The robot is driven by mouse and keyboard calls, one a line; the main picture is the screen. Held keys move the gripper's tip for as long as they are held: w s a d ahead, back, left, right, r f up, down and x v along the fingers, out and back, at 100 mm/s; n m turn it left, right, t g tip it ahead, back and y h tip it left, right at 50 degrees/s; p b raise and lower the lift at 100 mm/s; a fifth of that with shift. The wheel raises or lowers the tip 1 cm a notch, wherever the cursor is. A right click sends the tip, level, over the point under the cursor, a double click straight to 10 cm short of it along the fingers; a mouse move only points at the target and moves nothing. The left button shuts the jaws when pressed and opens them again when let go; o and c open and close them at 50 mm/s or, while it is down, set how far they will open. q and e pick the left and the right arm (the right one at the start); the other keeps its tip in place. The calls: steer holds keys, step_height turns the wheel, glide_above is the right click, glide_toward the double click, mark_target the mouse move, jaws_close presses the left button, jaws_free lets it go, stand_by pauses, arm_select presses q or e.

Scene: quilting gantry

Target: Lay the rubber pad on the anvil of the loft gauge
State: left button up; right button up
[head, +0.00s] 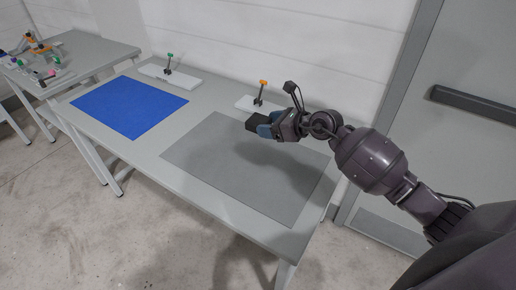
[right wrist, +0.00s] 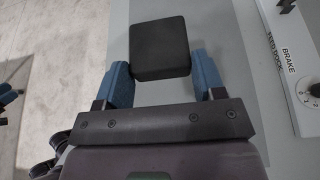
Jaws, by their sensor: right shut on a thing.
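My right gripper (head: 267,127) is shut on a black, square, block-like pad (head: 255,124), held above the grey mat. In the right wrist view the pad (right wrist: 160,48) sits at the tips of the blue fingers (right wrist: 162,78), its far part sticking out beyond them. I cannot pick out the loft gauge or its anvil with certainty; small devices (head: 40,60) on the far-left table are too small to tell. A blue and dark piece (right wrist: 8,97) at the left edge of the right wrist view looks like part of my left gripper; its state is unclear.
The grey mat (head: 215,165) and blue mat (head: 130,106) lie flat on the long table. Behind them stand a green-topped lever (head: 168,64) and an orange-topped lever (head: 261,92) on white bases. The base near my right gripper reads "BRAKE" (right wrist: 291,65). A wall closes the back.

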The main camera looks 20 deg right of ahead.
steer(key=b, duration=0.3)
glide_above(270, 176)
step_height(270, 176, down, 15)
steer(key=shift+f, duration=0.1)
steer(key=shift+f+b, duration=0.3)
steer(key=shift+f, duration=0.1)
step_height(270, 176, down, 4)
steer(key=shift+f+b, duration=0.1)
steer(key=shift+b, duration=0.65)
arm_select(q)
step_height(270, 176, down, 6)
steer(key=shift+d, duration=0.2)
steer(key=shift+s, duration=0.1)
steer(key=shift+s+f, duration=0.1)
